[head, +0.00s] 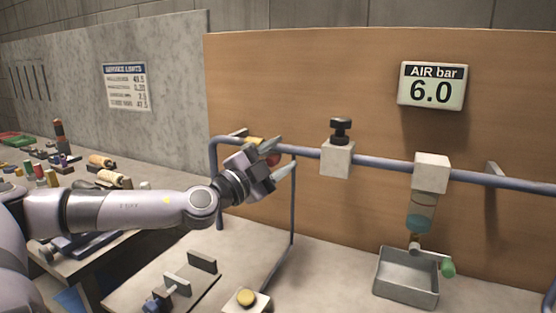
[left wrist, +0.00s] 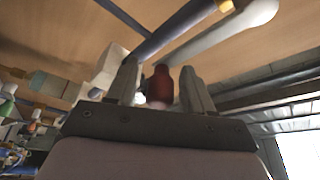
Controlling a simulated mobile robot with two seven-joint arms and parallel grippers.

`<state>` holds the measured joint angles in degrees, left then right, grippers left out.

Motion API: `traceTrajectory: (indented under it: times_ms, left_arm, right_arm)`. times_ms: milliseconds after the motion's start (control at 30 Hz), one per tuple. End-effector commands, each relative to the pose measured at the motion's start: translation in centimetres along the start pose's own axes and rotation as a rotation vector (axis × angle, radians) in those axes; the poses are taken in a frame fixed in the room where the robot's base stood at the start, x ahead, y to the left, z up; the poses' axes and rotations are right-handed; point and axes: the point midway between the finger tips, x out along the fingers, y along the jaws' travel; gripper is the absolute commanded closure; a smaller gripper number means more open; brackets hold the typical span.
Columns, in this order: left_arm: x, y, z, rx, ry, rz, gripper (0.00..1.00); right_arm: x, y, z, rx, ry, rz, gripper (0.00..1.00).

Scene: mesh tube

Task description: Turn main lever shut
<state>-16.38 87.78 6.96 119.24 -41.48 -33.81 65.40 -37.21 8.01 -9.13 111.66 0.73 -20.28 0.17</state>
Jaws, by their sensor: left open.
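My right gripper is not in view.
The blue pipe (head: 380,163) runs along the wooden panel (head: 300,80). It carries a white block with a black knob (head: 340,130) and a filter bowl (head: 423,208) above a metal tray (head: 405,283). The gauge (head: 432,86) reads 6.0. A yellow button (head: 246,297) sits in front.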

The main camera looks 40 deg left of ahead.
Motion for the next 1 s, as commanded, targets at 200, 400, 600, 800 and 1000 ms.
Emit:
traceTrajectory:
  times_ms: [200, 400, 600, 800, 1000]
  left_arm:
    - [0.0, 0.0, 0.0, 0.001, 0.000, 0.000, 0.48]
    - [0.0, 0.0, 0.0, 0.001, 0.000, 0.000, 1.00]
    - [0.0, 0.0, 0.0, -0.001, 0.000, -0.001, 1.00]
    - [0.0, -0.1, -0.1, -0.024, 0.001, -0.011, 1.00]
    - [0.2, -0.5, -0.3, -0.078, 0.004, -0.035, 1.00]
  right_arm:
    - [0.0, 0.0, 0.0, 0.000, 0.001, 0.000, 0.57]
    - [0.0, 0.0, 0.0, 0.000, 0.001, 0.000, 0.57]
    - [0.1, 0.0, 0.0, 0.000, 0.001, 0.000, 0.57]
    - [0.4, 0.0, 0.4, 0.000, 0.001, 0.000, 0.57]
    - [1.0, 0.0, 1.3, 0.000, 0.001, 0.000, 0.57]
